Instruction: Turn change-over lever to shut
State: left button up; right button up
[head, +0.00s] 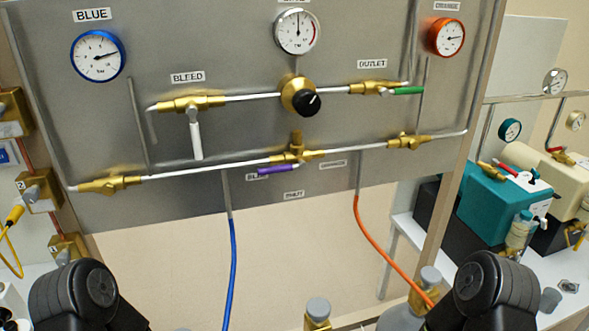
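The change-over lever (278,170) is a short purple handle on a brass valve (296,152) low in the middle of the grey panel. It points left from the valve and partly covers a label that seems to read BLUE. A small label (294,194) below the valve seems to read SHUT, and another label (333,163) to the right is too small to read surely. Neither gripper shows. Only black rounded parts of my arms are in the bottom left and bottom right corners, well below the lever.
Above the lever are a black-and-brass regulator knob (301,96), a white bleed handle (196,140) pointing down and a green outlet handle (408,91). Blue (232,260) and orange (385,250) hoses hang below the panel. Teal equipment (487,200) stands at right. Space before the lever looks clear.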

aim_at(302, 164)
jog(key=k+j+z, duration=0.3)
jog(key=j, duration=0.2)
jog(key=k+j+z, duration=0.3)
jog(key=j, duration=0.2)
jog(key=i+j, duration=0.1)
jog(key=i, duration=0.3)
